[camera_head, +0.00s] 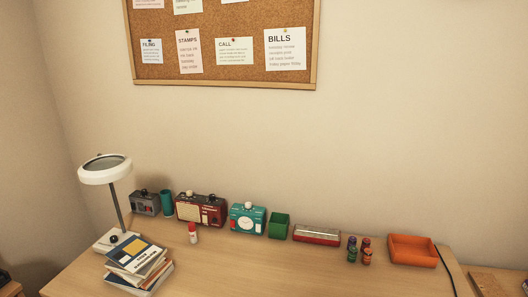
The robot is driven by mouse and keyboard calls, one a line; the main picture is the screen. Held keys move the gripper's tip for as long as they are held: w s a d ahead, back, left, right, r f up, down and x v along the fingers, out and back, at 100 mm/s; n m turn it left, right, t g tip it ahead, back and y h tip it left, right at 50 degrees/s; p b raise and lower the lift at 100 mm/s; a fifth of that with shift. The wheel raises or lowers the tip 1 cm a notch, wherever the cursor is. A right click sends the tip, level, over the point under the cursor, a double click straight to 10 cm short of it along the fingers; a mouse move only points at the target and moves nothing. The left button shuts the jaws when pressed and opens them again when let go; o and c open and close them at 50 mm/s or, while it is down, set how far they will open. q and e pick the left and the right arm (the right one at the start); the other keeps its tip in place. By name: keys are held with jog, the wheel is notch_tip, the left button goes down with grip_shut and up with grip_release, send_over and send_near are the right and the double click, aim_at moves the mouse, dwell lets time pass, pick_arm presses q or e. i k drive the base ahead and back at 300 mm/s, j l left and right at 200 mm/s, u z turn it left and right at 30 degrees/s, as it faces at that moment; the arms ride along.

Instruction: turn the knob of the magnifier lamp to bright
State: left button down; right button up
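The magnifier lamp stands at the left end of the desk, with a white ring head (104,170) on a thin grey stem and a white base (103,243). A small dark knob (114,239) sits on the base, just behind a stack of books. Its setting is too small to read. The books stand close in front of the base and hide part of it. Neither of my grippers shows in the head view.
A stack of books (137,265) is in front of the lamp. A grey box device (144,204), a teal cup (166,203), a red radio (201,210), a teal device (247,220) and a green container (279,227) line the wall. An orange tray (413,249) is at right. The front middle desk (250,270) is clear.

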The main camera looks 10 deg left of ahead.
aim_at(113, 239)
jog(key=u, duration=1.4)
jog(key=i+j, duration=0.75)
jog(key=j, duration=0.15)
